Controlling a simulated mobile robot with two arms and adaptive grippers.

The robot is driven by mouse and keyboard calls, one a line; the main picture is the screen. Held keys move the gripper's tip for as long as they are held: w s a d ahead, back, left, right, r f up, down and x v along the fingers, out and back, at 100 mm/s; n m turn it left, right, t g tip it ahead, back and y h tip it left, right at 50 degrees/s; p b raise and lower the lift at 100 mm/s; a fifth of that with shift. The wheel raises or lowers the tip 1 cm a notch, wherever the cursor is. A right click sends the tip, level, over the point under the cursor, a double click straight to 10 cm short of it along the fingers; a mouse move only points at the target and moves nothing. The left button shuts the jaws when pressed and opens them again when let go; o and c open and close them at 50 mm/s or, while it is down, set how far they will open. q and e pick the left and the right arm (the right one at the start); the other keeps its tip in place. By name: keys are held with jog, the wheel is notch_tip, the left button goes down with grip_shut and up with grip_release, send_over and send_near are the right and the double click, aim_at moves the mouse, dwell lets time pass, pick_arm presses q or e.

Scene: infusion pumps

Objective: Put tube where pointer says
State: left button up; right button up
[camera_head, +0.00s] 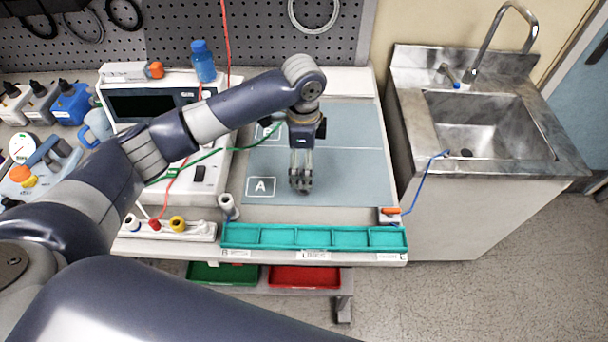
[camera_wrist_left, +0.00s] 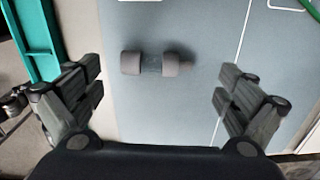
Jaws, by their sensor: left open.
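A short tube (camera_wrist_left: 151,64) with two grey ends and a clearer middle lies on the blue-grey mat (camera_wrist_left: 190,105) in the left wrist view. In the head view the tube cannot be made out behind my gripper. My left gripper (camera_head: 301,186) points down over the mat (camera_head: 350,175); in the left wrist view its fingers (camera_wrist_left: 160,100) are spread wide and empty, with the tube ahead of and between them. A round white dial (camera_head: 22,148) stands at the far left; its reading is too small to tell. My right gripper is not in view.
A teal tray (camera_head: 312,248) with several empty compartments runs along the bench's front edge. A white device (camera_head: 150,103) with red and green cables stands left of the mat. A sink (camera_head: 490,125) is at the right. The mat's right part is clear.

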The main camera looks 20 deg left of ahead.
pick_arm(q)
notch_tip(320, 180, down, 4)
jog(key=shift+s+d+r+p, duration=0.15)
jog(key=shift+p, duration=0.35)
jog(key=shift+f, duration=0.3)
jog(key=c, duration=1)
jog(key=shift+c, duration=0.4)
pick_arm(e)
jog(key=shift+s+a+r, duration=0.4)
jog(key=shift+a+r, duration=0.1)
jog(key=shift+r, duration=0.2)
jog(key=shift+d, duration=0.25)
